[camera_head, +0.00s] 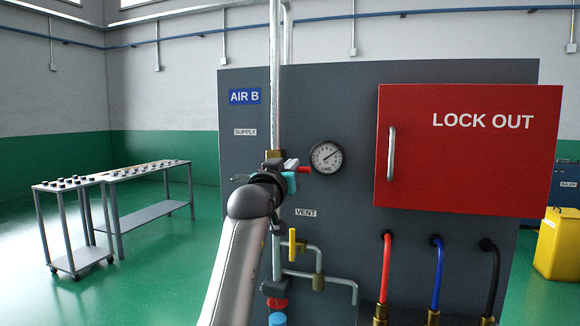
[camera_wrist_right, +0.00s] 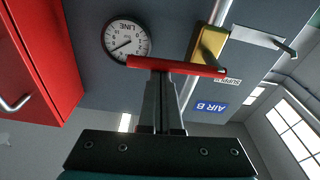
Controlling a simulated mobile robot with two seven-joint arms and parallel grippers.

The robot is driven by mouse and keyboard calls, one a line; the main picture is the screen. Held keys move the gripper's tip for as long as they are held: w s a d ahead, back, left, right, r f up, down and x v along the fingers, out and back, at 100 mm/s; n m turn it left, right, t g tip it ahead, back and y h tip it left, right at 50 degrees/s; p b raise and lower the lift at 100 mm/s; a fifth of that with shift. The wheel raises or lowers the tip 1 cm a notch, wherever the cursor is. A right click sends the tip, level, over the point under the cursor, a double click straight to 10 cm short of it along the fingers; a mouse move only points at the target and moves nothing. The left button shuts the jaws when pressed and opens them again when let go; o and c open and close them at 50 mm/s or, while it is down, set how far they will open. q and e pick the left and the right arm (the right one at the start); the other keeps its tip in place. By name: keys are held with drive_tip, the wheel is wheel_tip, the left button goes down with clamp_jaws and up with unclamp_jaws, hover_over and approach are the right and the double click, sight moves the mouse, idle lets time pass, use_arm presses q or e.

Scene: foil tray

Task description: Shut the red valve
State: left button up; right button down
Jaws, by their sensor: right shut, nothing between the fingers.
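The red valve lever (camera_head: 303,170) is on the upright supply pipe beside the LINE gauge (camera_head: 326,157); only its right end shows in the head view. In the right wrist view the whole red lever (camera_wrist_right: 190,68) lies roughly across the pipe, near the brass valve body (camera_wrist_right: 208,46). My right gripper (camera_head: 291,164) is in front of the valve and hides most of it. Its fingers (camera_wrist_right: 158,74) are shut and empty, with their tips at the lever; I cannot tell if they touch it. My left gripper is not in view.
Below is a yellow-handled vent valve (camera_head: 292,242). A red LOCK OUT box (camera_head: 470,165) with a handle juts from the panel at right, above red, blue and black hoses. Carts (camera_head: 155,168) stand far left; a yellow bin (camera_head: 560,245) stands at right.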

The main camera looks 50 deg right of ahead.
idle(0.4)
wheel_tip(320, 180, up, 4)
drive_tip(key=r+p, duration=0.1)
drive_tip(key=p, duration=0.4)
use_arm(q)
drive_tip(key=b, duration=0.1)
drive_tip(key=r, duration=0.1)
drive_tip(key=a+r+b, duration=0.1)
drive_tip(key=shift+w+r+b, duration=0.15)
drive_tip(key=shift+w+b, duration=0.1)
drive_tip(key=shift+b, duration=0.05)
use_arm(e)
drive_tip(key=f+v, duration=0.1)
drive_tip(key=v, duration=0.8)
drive_tip(key=shift+a+f, duration=0.1)
drive_tip(key=shift+f, duration=0.05)
